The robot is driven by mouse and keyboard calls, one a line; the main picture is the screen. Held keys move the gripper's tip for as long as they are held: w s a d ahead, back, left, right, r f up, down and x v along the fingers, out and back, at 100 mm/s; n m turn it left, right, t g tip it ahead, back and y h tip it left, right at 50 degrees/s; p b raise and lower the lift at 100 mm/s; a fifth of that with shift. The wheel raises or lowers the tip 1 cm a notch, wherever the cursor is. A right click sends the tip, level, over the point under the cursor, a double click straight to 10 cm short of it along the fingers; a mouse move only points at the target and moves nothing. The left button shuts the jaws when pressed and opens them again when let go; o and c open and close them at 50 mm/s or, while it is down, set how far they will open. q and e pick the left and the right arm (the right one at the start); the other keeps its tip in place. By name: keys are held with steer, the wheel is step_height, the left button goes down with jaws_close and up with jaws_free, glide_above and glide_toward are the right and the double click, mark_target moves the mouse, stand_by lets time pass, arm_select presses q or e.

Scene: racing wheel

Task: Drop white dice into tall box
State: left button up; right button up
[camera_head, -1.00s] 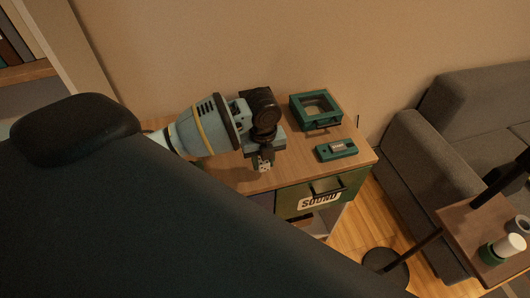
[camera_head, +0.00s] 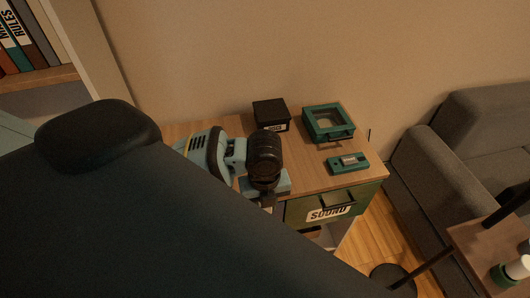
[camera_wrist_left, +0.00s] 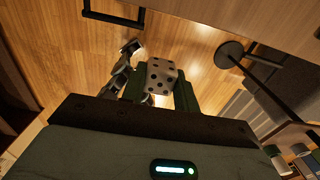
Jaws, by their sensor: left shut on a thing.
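My left gripper (camera_wrist_left: 160,90) is shut on the white dice (camera_wrist_left: 160,76), which has black dots and sits between the green fingertips in the left wrist view. Wooden floor lies behind the dice there. In the head view the left gripper (camera_head: 267,201) hangs at the front edge of the wooden cabinet top, and the dice cannot be made out. A black box (camera_head: 271,116) with a pale label stands on the cabinet top behind the gripper, apart from it. I cannot tell whether it is the tall box. My right gripper is not in view.
A teal case with a window (camera_head: 307,126) stands right of the black box. A small teal device (camera_head: 348,164) lies in front of it. The green SOUND drawer (camera_head: 330,208) is below. A grey sofa (camera_head: 440,170) and a side table (camera_head: 480,245) stand at the right.

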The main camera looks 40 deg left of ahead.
arm_select(q)
steer(key=n, duration=0.1)
steer(key=r+n, duration=0.1)
steer(key=shift+w+d+r+n, duration=0.15)
steer(key=shift+w+n, duration=0.15)
steer(key=shift+w, duration=0.05)
steer(key=w+d+r+n, duration=0.1)
steer(key=r+n, duration=0.4)
steer(key=n, duration=0.6)
steer(key=w+d+r+n, duration=0.1)
steer(key=r+n, duration=0.5)
steer(key=n, duration=0.6)
steer(key=shift+w, duration=0.75)
